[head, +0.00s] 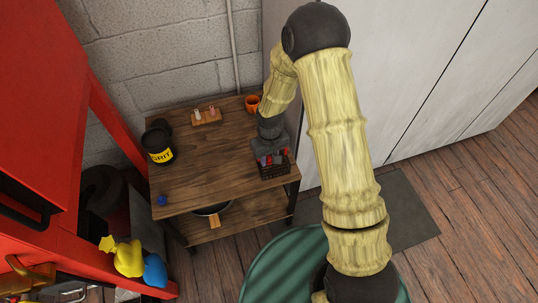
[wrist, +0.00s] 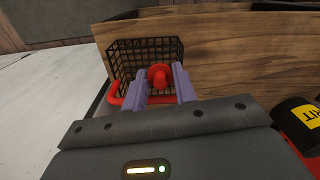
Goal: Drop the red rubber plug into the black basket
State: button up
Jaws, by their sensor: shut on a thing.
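The red rubber plug (wrist: 158,76) is between the two purple-grey fingers of my gripper (wrist: 160,71) in the wrist view. My gripper is shut on it. The black basket (wrist: 118,60) is a wire-mesh box just beyond the fingertips there; the plug shows in front of its mesh. In the head view the basket (head: 276,172) stands at the table's right front corner, and my gripper (head: 272,159) is directly over or at it. Whether the plug is inside the rim or above it, I cannot tell. The basket's inside is mostly hidden.
The wooden table (head: 205,176) is clear in the middle. A black pot with a yellow label (head: 161,156) stands at its left, an orange cup (head: 252,103) and a small wooden block with pegs (head: 206,117) at the back. A blue ball (head: 161,200) is at the front left.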

aim_at(269, 157)
jog(key=shift+f+b, duration=0.3)
jog(key=shift+f, duration=0.45)
jog(key=o, duration=1)
jog(key=shift+r, duration=0.15)
jog(key=shift+r+p, duration=3.8)
jog(key=shift+r, duration=0.65)
